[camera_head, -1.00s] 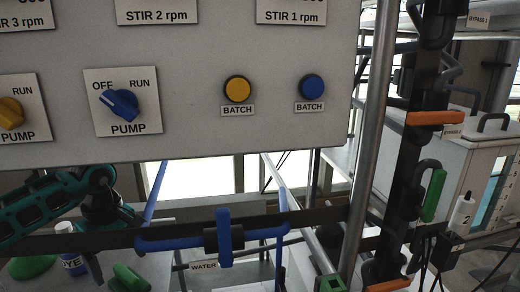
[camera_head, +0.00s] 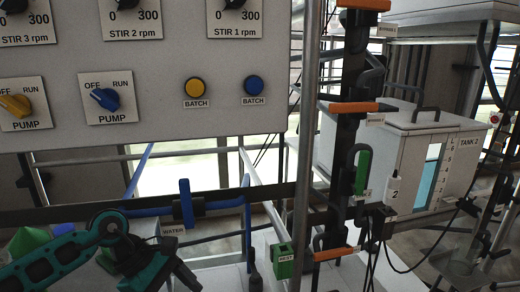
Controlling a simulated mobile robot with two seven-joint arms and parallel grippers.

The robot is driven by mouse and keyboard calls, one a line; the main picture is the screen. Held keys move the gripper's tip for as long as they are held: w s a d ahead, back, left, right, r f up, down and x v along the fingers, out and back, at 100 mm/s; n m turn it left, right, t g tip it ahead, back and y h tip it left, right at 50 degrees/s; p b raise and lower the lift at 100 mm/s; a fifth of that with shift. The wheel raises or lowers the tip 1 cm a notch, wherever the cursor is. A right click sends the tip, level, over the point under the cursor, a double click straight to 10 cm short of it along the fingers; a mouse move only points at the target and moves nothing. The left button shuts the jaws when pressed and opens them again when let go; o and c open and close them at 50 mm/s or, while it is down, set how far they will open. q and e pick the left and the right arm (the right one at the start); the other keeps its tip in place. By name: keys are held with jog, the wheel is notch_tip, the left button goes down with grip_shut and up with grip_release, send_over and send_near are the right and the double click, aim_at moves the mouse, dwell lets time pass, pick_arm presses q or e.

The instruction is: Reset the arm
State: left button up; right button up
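My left arm (camera_head: 62,258), teal and black, comes in from the lower left, bends at a joint and runs down to the bottom edge right of it. The end of this arm is cut off by the picture edge, so I see no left gripper fingers. My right arm and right gripper are not in view. The arm is in front of and below the grey control panel (camera_head: 150,130), and I see no object held.
The panel carries a blue pump knob (camera_head: 106,98), a yellow pump knob (camera_head: 16,105) and yellow and blue batch buttons (camera_head: 195,88). A blue valve handle (camera_head: 187,204) sits on pipework below. A vertical pole (camera_head: 305,140) and Tank 2 (camera_head: 405,150) stand to the right.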

pick_arm(q)
jog(key=s+d+r+n+t+h, duration=0.2)
jog(key=d+r+n+t+h, duration=0.15)
jog(key=d+n+h, duration=0.45)
jog(key=s+d+r+n+t+h, duration=0.1)
jog(key=d+r+n+t+h, duration=0.3)
jog(key=n, duration=0.6)
jog(key=w+a+f+n+t+y+p, duration=0.1)
jog(key=a+f+n+t+y, duration=0.3)
jog(key=n, duration=0.6)
jog(key=a+f+n+t+y, duration=0.2)
jog(key=f+n+t+y, duration=0.15)
jog(key=n+t, duration=0.45)
jog(key=s+a+f+n+g+y, duration=0.4)
jog(key=s+f+n, duration=0.2)
jog(key=f+n, duration=0.2)
jog(key=s+a+f+n+g+y, duration=0.3)
jog(key=f+n, duration=0.5)
jog(key=n, duration=0.3)
jog(key=s+a+y+p, duration=0.1)
jog(key=s+y, duration=0.1)
jog(key=s, duration=0.1)
jog(key=shift+s+n+g, duration=0.15)
jog(key=shift+n+g, duration=0.15)
jog(key=shift+g, duration=0.05)
jog(key=shift+a, duration=0.15)
jog(key=shift+c, duration=0.4)
